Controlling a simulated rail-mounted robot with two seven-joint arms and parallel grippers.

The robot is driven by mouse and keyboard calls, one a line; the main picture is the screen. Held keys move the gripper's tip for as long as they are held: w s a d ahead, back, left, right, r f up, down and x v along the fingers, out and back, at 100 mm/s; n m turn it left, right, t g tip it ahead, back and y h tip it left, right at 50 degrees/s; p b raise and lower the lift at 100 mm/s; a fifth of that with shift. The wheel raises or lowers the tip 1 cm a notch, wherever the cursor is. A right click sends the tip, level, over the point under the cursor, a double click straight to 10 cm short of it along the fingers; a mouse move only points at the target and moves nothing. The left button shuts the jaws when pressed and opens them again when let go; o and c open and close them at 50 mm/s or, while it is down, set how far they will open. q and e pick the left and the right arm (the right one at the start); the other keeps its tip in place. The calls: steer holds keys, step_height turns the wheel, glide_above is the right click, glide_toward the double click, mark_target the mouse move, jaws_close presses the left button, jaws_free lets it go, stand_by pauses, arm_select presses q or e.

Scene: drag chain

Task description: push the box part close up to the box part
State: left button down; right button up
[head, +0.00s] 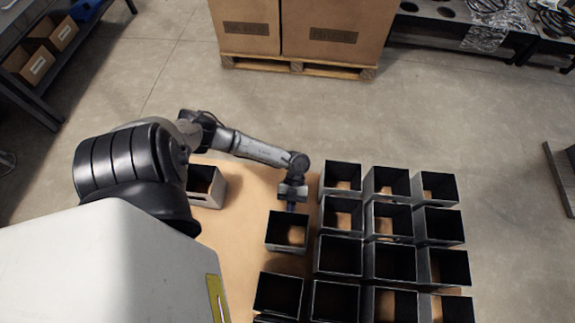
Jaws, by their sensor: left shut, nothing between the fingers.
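Several open-topped, dark box parts stand on a tan board (235,240). One box part (287,247) stands alone left of the grid, with a gap to the grid box part (338,256) at its right. Another box part (277,294) stands in front of it, apart from it. My left gripper (291,207) is shut and empty, pointing down at the far edge of the lone box part; I cannot tell whether it touches it. My right gripper is out of view.
A box part (207,200) at the left is partly hidden by my arm. The grid of box parts (440,226) fills the board's right side. Large cartons (300,28) on a pallet stand behind. Bare board lies between the left box part and the lone one.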

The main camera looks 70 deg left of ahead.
arm_select(q)
steer(key=shift+d, duration=0.1)
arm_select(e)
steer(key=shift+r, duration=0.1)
